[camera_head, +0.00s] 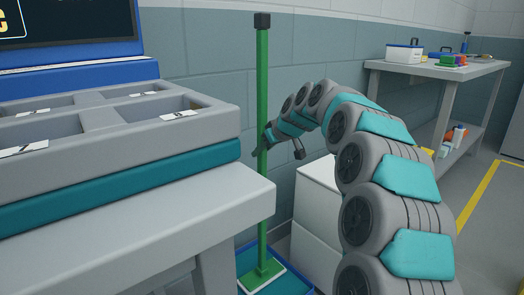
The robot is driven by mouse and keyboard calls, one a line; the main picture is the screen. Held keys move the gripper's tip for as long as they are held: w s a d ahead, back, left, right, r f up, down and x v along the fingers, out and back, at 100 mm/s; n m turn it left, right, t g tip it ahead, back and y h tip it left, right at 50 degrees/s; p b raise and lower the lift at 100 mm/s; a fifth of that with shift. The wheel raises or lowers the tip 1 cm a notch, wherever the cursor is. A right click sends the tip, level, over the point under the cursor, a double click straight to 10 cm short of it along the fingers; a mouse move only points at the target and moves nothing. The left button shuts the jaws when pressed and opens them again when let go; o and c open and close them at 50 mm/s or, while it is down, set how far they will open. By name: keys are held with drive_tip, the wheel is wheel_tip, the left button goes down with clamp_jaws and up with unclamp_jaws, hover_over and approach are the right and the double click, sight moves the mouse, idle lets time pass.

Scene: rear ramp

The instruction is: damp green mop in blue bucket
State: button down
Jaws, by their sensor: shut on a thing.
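The green mop (263,95) stands upright near the middle of the picture, with a dark cap at the top of its handle. My gripper (267,138) is shut on the mop's handle about halfway up. The mop's flat green foot (262,275) is low down, within the outline of a blue container (304,287), which looks like the blue bucket. The picture's lower edge cuts the container off, and the grey table hides part of it. I cannot tell whether the mop touches its bottom or is damp.
A grey table (150,219) with a divided grey tray (205,123) stands close at left. A white box (318,190) stands behind the mop, partly hidden by my arm. A workbench (440,70) with boxes stands at back right. Floor with a yellow line (478,195) is clear at right.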

sight(265, 122)
drive_tip(key=shift+f+b, duration=0.45)
drive_tip(key=shift+f, duration=0.1)
idle(1.3)
drive_tip(key=shift+r, duration=0.15)
drive_tip(key=shift+r+p, duration=1.95)
drive_tip(key=shift+r, duration=2.5)
